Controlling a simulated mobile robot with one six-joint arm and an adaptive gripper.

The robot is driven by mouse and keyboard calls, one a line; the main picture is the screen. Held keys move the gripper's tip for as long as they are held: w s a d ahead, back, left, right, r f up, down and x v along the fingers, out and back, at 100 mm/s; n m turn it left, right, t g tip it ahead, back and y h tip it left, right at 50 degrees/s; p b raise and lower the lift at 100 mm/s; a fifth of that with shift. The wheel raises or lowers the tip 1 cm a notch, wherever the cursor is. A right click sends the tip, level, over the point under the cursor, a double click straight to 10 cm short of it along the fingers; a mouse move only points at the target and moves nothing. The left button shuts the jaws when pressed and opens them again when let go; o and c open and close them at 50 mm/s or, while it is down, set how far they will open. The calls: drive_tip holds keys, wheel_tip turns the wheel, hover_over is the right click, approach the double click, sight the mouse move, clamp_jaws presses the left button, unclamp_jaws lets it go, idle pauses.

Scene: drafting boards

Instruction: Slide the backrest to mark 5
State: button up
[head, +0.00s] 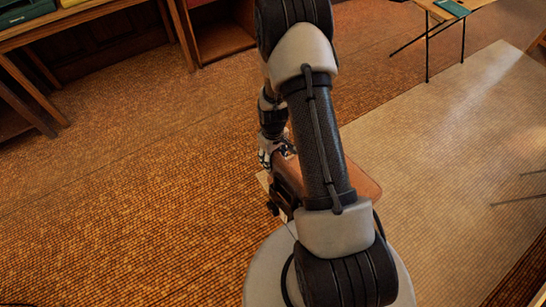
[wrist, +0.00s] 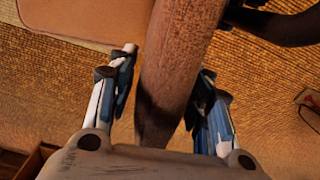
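My gripper (wrist: 168,88) has its two fingers on either side of a long brown bar (wrist: 178,50) in the wrist view. A narrow gap shows between the left finger and the bar, so the fingers look open around it. On the right the finger is very close to the bar; contact is unclear. A tan padded panel (wrist: 75,18) lies at the upper left. In the head view my gripper (head: 272,158) is beside a brown panel (head: 362,182), mostly hidden behind my arm. I cannot tell which part is the backrest. No mark numbers are readable.
A dark curved part (wrist: 275,24) is at the upper right of the wrist view. In the head view, wooden furniture (head: 90,25) stands at the upper left and a small thin-legged table (head: 447,8) at the upper right. The floor on the left is clear.

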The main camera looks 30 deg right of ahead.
clamp_jaws()
wheel_tip(320, 180, up, 7)
drive_tip(key=p, duration=0.4)
drive_tip(key=shift+w, duration=0.25)
unclamp_jaws()
drive_tip(key=o, duration=0.4)
drive_tip(key=shift+s+f, duration=0.1)
drive_tip(key=shift+s, duration=0.1)
wheel_tip(320, 180, up, 12)
drive_tip(key=shift+r, duration=0.1)
